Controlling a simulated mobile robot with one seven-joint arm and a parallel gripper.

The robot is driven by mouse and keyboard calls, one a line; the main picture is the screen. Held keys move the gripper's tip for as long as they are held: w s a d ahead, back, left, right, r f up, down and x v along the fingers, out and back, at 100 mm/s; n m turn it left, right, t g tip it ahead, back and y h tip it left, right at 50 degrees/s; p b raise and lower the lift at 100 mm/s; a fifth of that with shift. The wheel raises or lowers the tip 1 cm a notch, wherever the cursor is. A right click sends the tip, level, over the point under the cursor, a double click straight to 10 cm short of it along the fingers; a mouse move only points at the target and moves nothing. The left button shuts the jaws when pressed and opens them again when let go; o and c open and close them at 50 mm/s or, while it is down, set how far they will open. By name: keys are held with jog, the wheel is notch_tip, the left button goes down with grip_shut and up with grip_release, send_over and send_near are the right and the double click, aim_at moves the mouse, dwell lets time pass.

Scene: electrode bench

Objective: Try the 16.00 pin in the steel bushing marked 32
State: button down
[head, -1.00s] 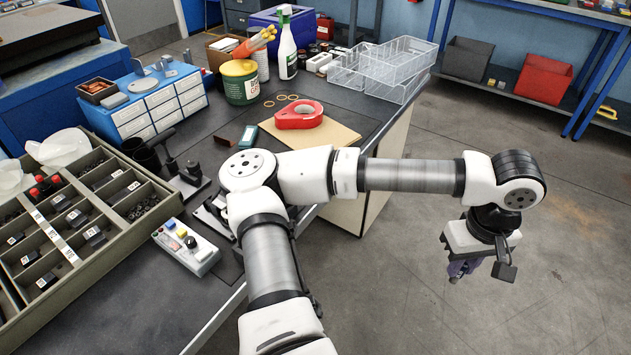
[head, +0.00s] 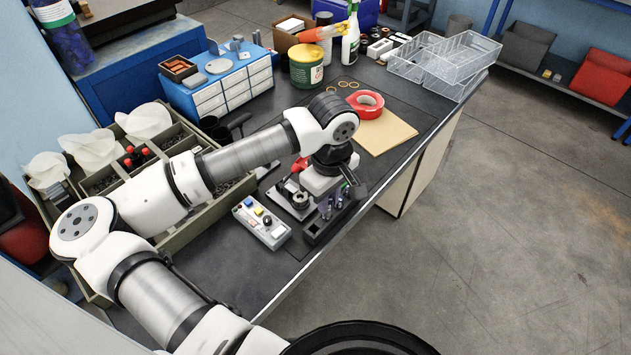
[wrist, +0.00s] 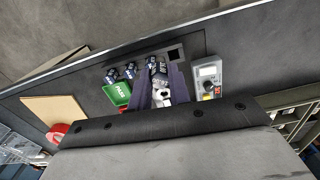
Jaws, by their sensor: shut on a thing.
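My gripper (wrist: 161,84) is over the bench's front edge area, its purple fingers shut on a dark blue labelled pin handle (wrist: 158,70); the small print is too blurred to read surely. A pale rounded piece (wrist: 163,98) shows between the fingers, partly hidden. In the head view the wrist hides most of the gripper. Below and beside it is a black pin rack (head: 318,232) with several pins. To its left a dark round ring (head: 299,199) sits on a small plate. I cannot make out the mark 32 on any bushing.
A grey control box (head: 262,222) with coloured buttons stands left of the rack. A green PASS tray (wrist: 117,95) lies beside the gripper. A compartment tray (head: 190,222) is under my arm.

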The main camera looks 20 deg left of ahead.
jog(key=s+a, duration=0.1)
jog(key=a, duration=0.2)
send_over(314, 221)
jog(key=s, duration=0.2)
jog(key=shift+n, duration=0.4)
jog(key=shift+w+d+f+b, duration=0.15)
jog(key=shift+f+b, duration=0.1)
jog(key=shift+f, duration=0.85)
jog(key=shift+s+d+f+b, duration=0.1)
jog(key=shift+d+f+b, duration=0.1)
jog(key=shift+f, duration=0.9)
jog(key=shift+b, duration=0.65)
jog(key=shift+f+b, duration=1.85)
jog(key=shift+b, duration=0.8)
jog(key=c, duration=1.2)
grip_release()
jog(key=shift+c, duration=0.2)
notch_tip(314, 221, up, 14)
jog(key=p, duration=0.5)
